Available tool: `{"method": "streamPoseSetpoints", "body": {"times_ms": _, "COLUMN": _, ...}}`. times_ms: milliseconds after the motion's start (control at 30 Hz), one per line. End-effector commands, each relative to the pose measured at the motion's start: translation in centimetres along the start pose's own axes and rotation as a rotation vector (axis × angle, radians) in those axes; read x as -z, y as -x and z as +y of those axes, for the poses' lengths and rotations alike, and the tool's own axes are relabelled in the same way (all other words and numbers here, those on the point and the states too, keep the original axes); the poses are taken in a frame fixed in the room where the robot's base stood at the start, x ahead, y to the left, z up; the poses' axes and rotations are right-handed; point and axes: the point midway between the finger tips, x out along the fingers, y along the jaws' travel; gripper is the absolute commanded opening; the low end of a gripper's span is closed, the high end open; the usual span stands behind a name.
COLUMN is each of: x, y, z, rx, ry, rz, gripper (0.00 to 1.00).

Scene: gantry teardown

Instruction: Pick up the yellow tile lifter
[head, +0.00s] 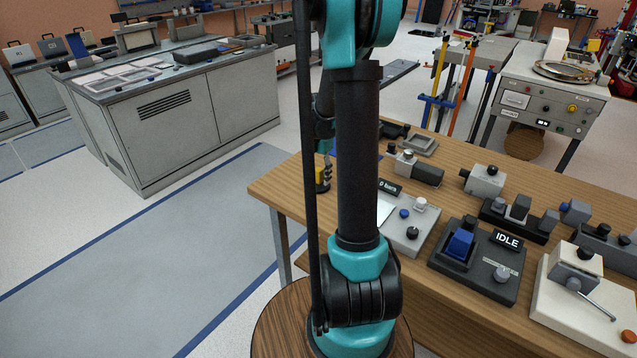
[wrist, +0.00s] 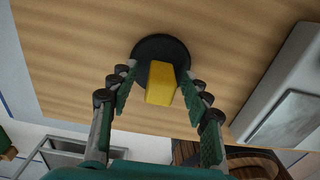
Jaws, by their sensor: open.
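The yellow tile lifter (wrist: 160,83) shows in the wrist view as a yellow block-shaped grip on a round black disc (wrist: 158,48), resting on the wooden table. My gripper (wrist: 159,76) is open, with one dark green finger on each side of the yellow grip. Gaps show between the fingers and the grip, and nothing is held. In the head view the lifter (head: 320,175) is a small yellow and black shape near the table's left edge, partly hidden by my arm. My gripper is mostly hidden there too.
The wooden table (head: 455,185) carries several grey and black devices to the right of the lifter, including one marked IDLE (head: 507,239). A light grey box (wrist: 285,95) stands right of the lifter in the wrist view. Open floor (head: 150,270) lies left of the table.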

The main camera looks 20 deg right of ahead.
Motion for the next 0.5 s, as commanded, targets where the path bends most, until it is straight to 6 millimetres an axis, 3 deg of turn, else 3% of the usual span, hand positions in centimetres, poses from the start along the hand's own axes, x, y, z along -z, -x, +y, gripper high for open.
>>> {"method": "streamPoseSetpoints", "body": {"times_ms": 200, "x": 0.0, "y": -0.03, "z": 0.0, "rx": 0.0, "ry": 0.0, "rz": 0.0, "gripper": 0.46}}
{"method": "streamPoseSetpoints", "body": {"times_ms": 500, "x": 0.0, "y": -0.01, "z": 0.0, "rx": 0.0, "ry": 0.0, "rz": 0.0, "gripper": 0.09}}
